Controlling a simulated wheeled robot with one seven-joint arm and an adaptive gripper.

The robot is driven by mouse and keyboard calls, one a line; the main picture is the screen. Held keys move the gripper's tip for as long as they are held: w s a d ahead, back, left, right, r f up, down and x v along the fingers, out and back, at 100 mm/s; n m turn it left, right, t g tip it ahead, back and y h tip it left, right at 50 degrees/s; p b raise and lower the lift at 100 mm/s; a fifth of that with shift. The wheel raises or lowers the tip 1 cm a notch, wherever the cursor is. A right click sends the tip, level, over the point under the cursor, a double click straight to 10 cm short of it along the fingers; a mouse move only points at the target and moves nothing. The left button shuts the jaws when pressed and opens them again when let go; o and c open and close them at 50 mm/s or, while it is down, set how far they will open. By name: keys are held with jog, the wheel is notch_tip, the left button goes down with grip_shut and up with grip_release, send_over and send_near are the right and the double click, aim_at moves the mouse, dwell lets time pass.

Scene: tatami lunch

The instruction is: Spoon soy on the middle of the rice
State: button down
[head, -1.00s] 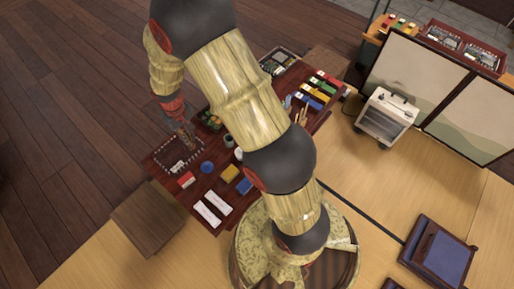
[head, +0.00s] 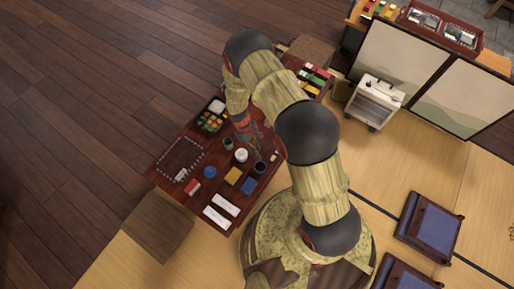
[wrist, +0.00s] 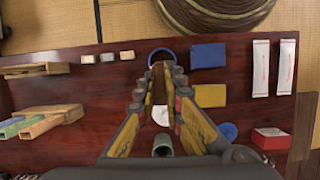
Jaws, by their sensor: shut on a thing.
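A white patch that looks like rice (head: 217,106) lies at the table's far edge beside a box of colourful food (head: 211,122).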

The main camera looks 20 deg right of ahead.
jog(key=shift+s+f, duration=0.5)
jog(key=shift+f, duration=0.15)
jog(key=shift+f+b, duration=1.95)
jog(key=shift+f, duration=0.95)
jog(key=shift+f+b, duration=0.45)
jog(key=shift+f, duration=0.15)
jog(key=shift+r+p, duration=2.3)
jog(key=shift+r, duration=1.25)
